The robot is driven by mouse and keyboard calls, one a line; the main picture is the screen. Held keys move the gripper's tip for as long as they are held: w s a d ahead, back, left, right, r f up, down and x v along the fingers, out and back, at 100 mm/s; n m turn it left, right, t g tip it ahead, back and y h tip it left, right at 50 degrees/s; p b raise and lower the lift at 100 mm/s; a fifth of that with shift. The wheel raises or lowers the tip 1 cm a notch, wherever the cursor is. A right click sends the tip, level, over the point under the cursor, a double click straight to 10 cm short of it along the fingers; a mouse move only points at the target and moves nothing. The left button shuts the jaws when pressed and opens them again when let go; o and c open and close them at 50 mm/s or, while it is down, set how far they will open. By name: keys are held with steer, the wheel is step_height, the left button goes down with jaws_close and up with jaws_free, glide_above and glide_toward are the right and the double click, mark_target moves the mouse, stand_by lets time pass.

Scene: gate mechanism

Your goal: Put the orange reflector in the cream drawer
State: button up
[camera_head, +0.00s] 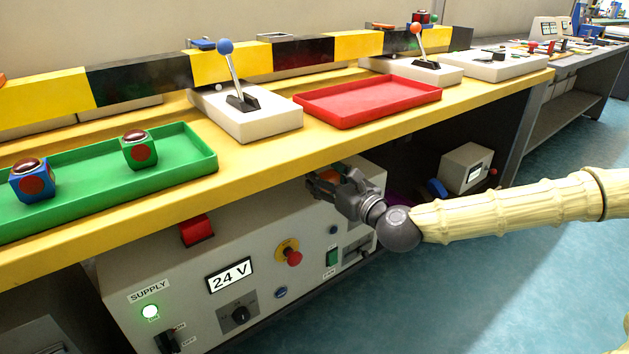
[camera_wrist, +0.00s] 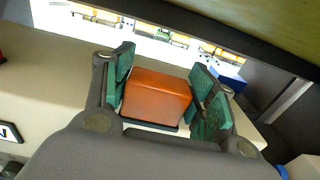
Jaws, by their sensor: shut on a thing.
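My gripper (camera_head: 330,183) reaches under the front edge of the yellow bench, at the top right of the cream supply cabinet (camera_head: 190,270). In the wrist view its green-padded fingers (camera_wrist: 160,95) are shut on the orange reflector (camera_wrist: 157,97), a blocky orange piece. The cabinet's pale top shows in the wrist view (camera_wrist: 50,75). I cannot clearly make out a cream drawer or whether the reflector touches the cabinet.
The bench edge (camera_head: 250,178) hangs close above my gripper. On the bench are a green tray (camera_head: 85,180) with two blocks, a red tray (camera_head: 370,100) and two levers. A small pale box (camera_head: 467,167) stands under the bench at right. Open floor (camera_head: 480,270) lies in front.

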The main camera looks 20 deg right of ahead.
steer(key=w, duration=0.2)
steer(key=w+b, duration=0.1)
steer(key=w, duration=0.2)
steer(key=w+b, duration=0.1)
steer(key=w, duration=0.1)
steer(key=shift+w+a+f, duration=0.1)
steer(key=shift+w+f, duration=0.3)
steer(key=shift+w+f+b, duration=0.15)
steer(key=shift+f+b, duration=0.5)
steer(key=shift+f, duration=0.1)
steer(key=shift+w+f+b, duration=0.1)
steer(key=shift+f+b, duration=0.55)
steer(key=shift+f, duration=0.1)
steer(key=shift+f, duration=0.25)
steer(key=o, duration=1.1)
steer(key=shift+r, duration=0.1)
